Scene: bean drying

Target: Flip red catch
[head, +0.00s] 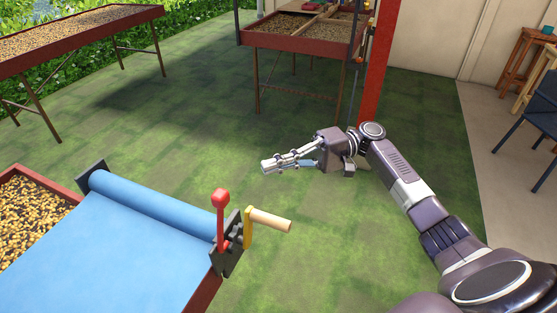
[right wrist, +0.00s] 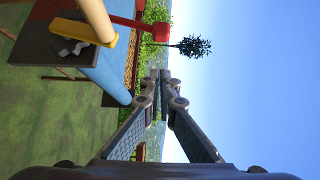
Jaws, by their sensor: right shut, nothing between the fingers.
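The red catch (head: 221,215) is a lever with a round knob, standing upright on the dark bracket (head: 232,245) at the end of the blue roller (head: 150,205). In the right wrist view the red catch (right wrist: 160,32) shows at the top, beyond the yellow crank arm. My right gripper (head: 266,166) is shut and empty, above the grass. It is up and to the right of the catch in the head view, with a clear gap and no contact. In the right wrist view its closed fingers (right wrist: 160,75) point into the picture. My left gripper is not in view.
A yellow crank (head: 248,228) with a wooden handle (head: 270,220) sticks out right of the catch. A blue sheet (head: 100,250) partly covers a bean tray (head: 62,187). Other bean tables (head: 297,45) and a red post (head: 378,75) stand behind. Grass between is free.

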